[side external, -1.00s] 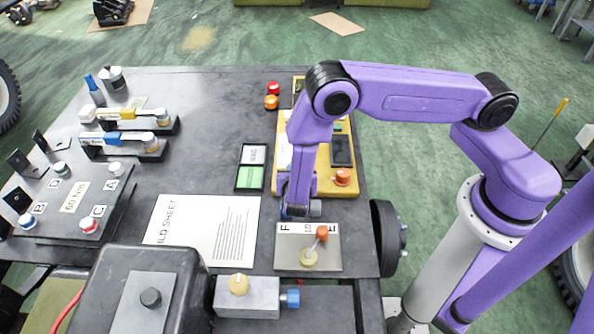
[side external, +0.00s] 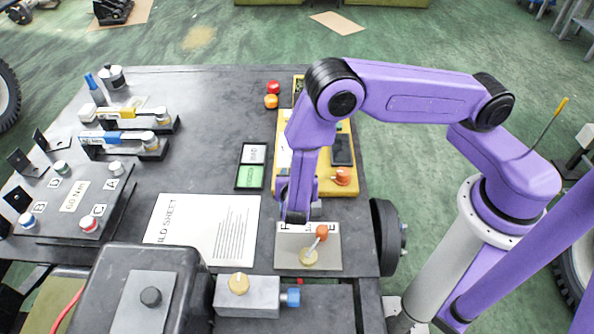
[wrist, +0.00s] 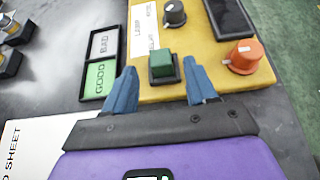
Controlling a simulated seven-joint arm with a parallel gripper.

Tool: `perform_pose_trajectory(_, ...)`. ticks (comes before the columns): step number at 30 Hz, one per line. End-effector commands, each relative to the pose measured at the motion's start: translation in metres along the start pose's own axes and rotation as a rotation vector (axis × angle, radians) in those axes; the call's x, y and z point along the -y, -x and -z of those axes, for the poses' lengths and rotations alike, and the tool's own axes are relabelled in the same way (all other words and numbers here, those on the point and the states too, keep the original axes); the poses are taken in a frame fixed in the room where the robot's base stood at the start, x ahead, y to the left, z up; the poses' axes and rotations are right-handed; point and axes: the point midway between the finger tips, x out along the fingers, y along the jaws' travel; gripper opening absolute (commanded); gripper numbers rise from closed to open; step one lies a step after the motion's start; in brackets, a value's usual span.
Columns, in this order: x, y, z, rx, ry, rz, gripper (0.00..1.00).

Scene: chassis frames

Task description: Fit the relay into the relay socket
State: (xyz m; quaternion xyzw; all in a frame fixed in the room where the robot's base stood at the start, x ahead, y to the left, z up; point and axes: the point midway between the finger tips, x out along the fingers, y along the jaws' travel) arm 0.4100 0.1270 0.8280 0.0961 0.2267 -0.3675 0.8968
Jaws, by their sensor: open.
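In the wrist view, a green block (wrist: 161,63), which looks like the relay, sits on a black square base (wrist: 163,78) at the near edge of a yellow panel. The base looks like the relay socket; I cannot tell how deep the block sits in it. My gripper (wrist: 159,67) is open, its two blue fingers spread left and right of the block in this view. I cannot tell whether they touch it. In the side view my gripper (side external: 295,216) is low by the panel's near end, and my arm hides the block and base.
The yellow panel (side external: 325,187) carries an orange knob (wrist: 244,57), a dark knob (wrist: 174,14) and a dark screen (wrist: 231,17). A GOOD/BAD tray (side external: 251,167) lies left. A lever plate (side external: 322,262) stands close in front. A printed sheet (side external: 190,230) lies nearby.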

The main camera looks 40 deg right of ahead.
Motion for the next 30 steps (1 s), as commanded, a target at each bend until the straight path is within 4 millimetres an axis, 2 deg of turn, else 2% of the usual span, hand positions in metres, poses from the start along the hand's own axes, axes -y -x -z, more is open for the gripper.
perform_pose_trajectory(1, -0.002, 0.013, 0.0, 0.0, 0.001, -0.006, 0.57)
perform_pose_trajectory(6, -0.001, 0.047, 0.0, 0.0, 0.001, -0.005, 0.57)
perform_pose_trajectory(12, -0.001, 0.074, 0.0, 0.0, 0.0, -0.002, 0.57)
perform_pose_trajectory(16, 0.0, 0.083, 0.0, 0.001, 0.001, -0.001, 0.57)
perform_pose_trajectory(23, 0.001, 0.086, -0.003, -0.005, -0.01, 0.006, 0.57)
perform_pose_trajectory(26, 0.006, 0.091, -0.013, -0.031, -0.055, 0.029, 0.57)
perform_pose_trajectory(30, 0.023, 0.105, -0.041, -0.111, -0.188, 0.1, 0.57)
